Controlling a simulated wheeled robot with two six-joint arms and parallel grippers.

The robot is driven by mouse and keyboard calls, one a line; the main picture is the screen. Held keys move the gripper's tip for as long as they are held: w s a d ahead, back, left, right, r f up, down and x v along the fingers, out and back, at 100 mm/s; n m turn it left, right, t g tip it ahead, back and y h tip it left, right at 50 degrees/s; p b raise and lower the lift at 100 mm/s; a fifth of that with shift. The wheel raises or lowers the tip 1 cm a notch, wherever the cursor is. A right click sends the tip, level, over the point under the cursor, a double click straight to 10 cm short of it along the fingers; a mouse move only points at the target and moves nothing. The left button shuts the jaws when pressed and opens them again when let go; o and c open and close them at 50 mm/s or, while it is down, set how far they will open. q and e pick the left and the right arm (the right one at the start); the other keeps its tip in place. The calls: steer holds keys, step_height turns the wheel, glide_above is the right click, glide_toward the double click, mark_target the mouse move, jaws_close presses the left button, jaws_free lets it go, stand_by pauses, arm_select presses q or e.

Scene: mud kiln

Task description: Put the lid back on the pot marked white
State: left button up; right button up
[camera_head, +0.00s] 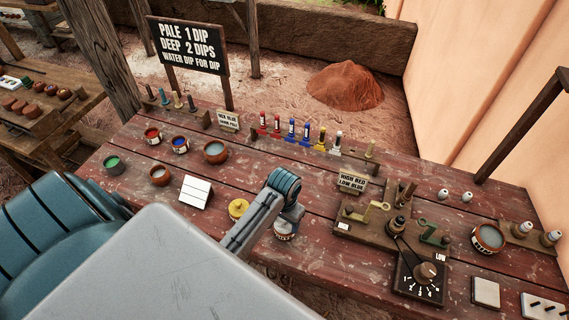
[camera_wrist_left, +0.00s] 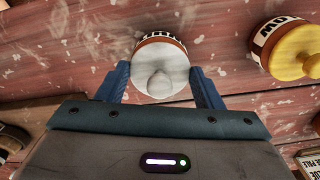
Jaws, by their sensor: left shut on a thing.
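The white lid (camera_wrist_left: 160,75) with its round knob fills the space between my left gripper's blue fingers in the left wrist view. My left gripper (camera_wrist_left: 161,86) is shut on this lid. The pot marked white (camera_wrist_left: 150,38) shows its label band and rim just beyond the lid, directly under it. I cannot tell if the lid rests fully on the rim. In the head view the pot (camera_head: 284,236) stands on the table below my left gripper (camera_head: 287,212), which hides most of the lid. My right gripper is not in view.
A yellow-lidded pot (camera_head: 238,208) stands close to the left of the white pot. A white card (camera_head: 195,191) and a dial box (camera_head: 425,272) flank the area. A signboard (camera_head: 188,45) stands behind.

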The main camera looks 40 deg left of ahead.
arm_select(q)
steer(key=o, duration=1.3)
steer(key=shift+o, duration=0.2)
steer(key=shift+r, duration=0.1)
steer(key=shift+r, duration=3.65)
steer(key=shift+s, duration=0.1)
